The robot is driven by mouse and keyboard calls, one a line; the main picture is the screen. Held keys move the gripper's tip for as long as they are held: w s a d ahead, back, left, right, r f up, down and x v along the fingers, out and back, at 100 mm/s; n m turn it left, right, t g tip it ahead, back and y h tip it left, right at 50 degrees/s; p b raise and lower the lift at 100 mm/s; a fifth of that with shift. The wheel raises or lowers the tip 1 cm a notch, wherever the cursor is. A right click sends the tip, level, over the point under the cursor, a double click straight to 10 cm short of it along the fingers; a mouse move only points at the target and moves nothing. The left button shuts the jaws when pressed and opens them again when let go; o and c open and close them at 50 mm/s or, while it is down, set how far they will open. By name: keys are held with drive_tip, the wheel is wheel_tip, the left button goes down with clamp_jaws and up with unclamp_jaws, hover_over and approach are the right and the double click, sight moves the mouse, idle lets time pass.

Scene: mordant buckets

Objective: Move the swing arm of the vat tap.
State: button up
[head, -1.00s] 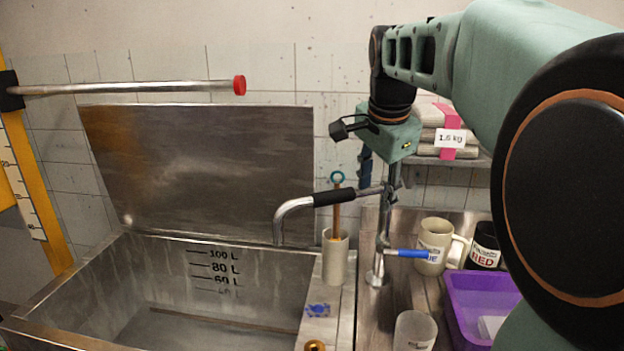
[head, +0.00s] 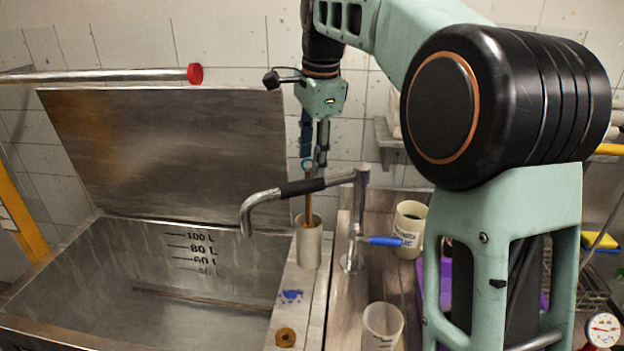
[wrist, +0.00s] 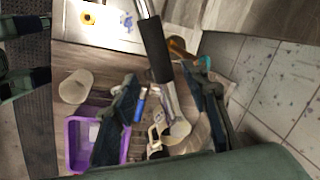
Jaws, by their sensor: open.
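The vat tap's swing arm is a bent metal pipe (head: 262,205) with a black sleeve (head: 303,187). It runs left from the tap post (head: 361,185), and its downturned end is over the vat's right side. A blue lever (head: 380,241) sits on the post. My gripper (head: 315,155) points down, above the sleeve in the head view and apparently behind it. In the wrist view my gripper (wrist: 160,76) is open and empty. The black sleeve (wrist: 155,48) shows in the gap between its fingers there, but I cannot tell how far below them.
The steel vat (head: 60,330) has a raised lid (head: 170,150). A mug (head: 409,228), a beaker (head: 382,326) and a purple tray (wrist: 76,150) are to the right. A red-capped pipe (head: 110,75) crosses the upper left.

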sight(310, 180)
drive_tip(key=f, duration=0.3)
drive_tip(key=w+f, duration=0.1)
drive_tip(key=f, duration=0.2)
drive_tip(key=shift+w+a+f, duration=0.15)
drive_tip(key=shift+f, duration=0.2)
clamp_jaws()
